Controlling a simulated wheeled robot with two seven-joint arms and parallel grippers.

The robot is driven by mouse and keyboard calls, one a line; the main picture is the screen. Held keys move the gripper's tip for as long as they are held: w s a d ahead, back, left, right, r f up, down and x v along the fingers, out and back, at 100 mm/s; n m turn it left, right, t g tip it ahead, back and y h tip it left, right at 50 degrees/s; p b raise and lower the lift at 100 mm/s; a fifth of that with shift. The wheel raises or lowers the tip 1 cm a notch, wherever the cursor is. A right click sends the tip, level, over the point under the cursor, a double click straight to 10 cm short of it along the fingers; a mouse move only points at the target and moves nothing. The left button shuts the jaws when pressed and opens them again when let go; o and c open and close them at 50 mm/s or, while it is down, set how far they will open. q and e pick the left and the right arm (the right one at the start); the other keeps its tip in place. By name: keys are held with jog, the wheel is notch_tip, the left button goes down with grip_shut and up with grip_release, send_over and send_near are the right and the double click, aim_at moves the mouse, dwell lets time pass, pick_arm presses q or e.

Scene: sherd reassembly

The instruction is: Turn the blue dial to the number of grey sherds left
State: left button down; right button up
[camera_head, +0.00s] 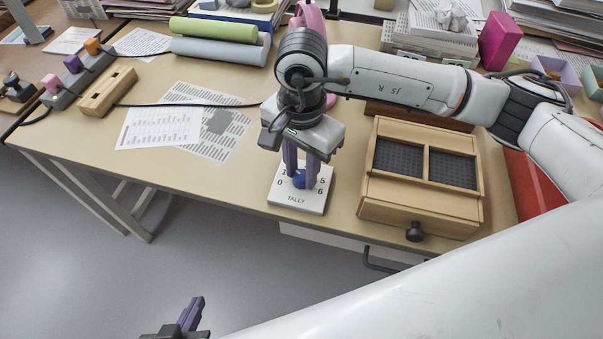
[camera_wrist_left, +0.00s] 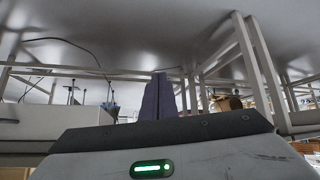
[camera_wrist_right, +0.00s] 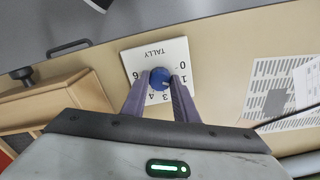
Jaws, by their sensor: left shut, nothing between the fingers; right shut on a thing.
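The blue dial (camera_head: 299,181) sits on a white plate marked TALLY (camera_head: 296,201) at the table's front edge. My right gripper (camera_head: 302,172) points down and is shut on the dial. In the right wrist view the dial (camera_wrist_right: 161,77) is between the two fingertips, with numbers such as 0, 1, 3 and 4 around it. The fingers cover some numbers, and I cannot tell which one the dial points to. My left gripper (camera_head: 192,315) is shut and empty, low in front of the table over the floor. No loose grey sherd is clearly visible.
A wooden box (camera_head: 372,205) with two dark-lined, seemingly empty compartments and a black knob stands right of the plate. Printed sheets (camera_head: 158,127) lie to the left, one with a grey patch. A slotted wooden block (camera_head: 108,92) and rolls (camera_head: 220,50) are further back.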

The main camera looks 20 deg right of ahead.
jog(key=shift+f+m+b, duration=0.1)
jog(key=shift+m+b, duration=0.4)
jog(key=shift+m, duration=0.4)
jog(key=shift+m+b, duration=0.5)
jog(key=shift+m, duration=1.1)
jog(key=shift+b, duration=0.35)
jog(key=o, duration=1.1)
jog(key=shift+c, duration=0.2)
jog(key=shift+r, duration=0.2)
